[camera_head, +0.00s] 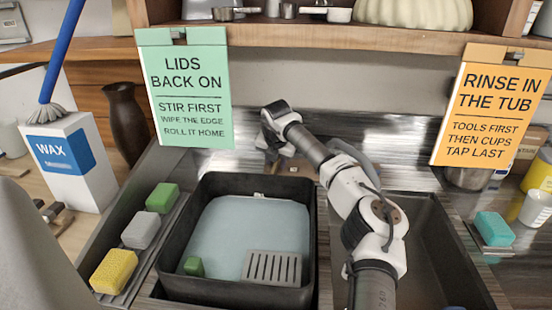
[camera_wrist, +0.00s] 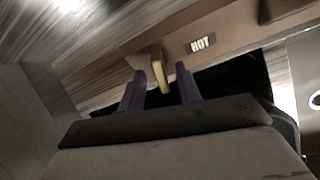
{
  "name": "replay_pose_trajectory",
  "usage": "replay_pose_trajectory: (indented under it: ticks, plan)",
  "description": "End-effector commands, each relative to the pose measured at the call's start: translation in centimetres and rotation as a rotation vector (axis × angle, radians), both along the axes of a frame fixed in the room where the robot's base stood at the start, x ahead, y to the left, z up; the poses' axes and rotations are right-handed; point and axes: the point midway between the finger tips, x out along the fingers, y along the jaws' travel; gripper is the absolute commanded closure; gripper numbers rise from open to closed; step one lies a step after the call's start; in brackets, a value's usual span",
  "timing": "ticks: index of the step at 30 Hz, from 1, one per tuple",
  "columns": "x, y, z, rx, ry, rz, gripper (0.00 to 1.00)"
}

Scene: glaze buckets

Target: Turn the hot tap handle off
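In the wrist view, the hot tap handle (camera_wrist: 161,76) is a short cream lever pointing towards my gripper (camera_wrist: 160,80). A "HOT" label (camera_wrist: 200,44) is on the brown panel just right of it. My gripper's two purple fingers are spread, with the lever's end between their tips. Gaps show beside the lever; whether the left finger touches it I cannot tell. In the head view, my gripper (camera_head: 279,152) reaches down at the back of the sink, behind the black tub. The handle is too small and covered to make out there.
A black tub (camera_head: 165,245) with pale water, a green block (camera_head: 194,267) and a slotted grey piece (camera_head: 272,268) stands in front of my gripper. Sponges (camera_head: 141,230) line the left ledge. A shelf (camera_head: 330,42) with hanging signs runs above my arm. The right basin (camera_head: 430,250) looks clear.

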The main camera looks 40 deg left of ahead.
Motion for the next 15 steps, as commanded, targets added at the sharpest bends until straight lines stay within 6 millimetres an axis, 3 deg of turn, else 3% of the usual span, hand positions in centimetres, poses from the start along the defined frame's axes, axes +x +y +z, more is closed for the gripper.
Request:
replay_pose_trajectory:
  ticks: [8, 15]
  plan:
    - [0.04, 0.03, -0.16, 0.0, 0.0, 0.001, 0.66]
    - [0.04, 0.03, -0.14, 0.0, 0.0, 0.0, 0.98]
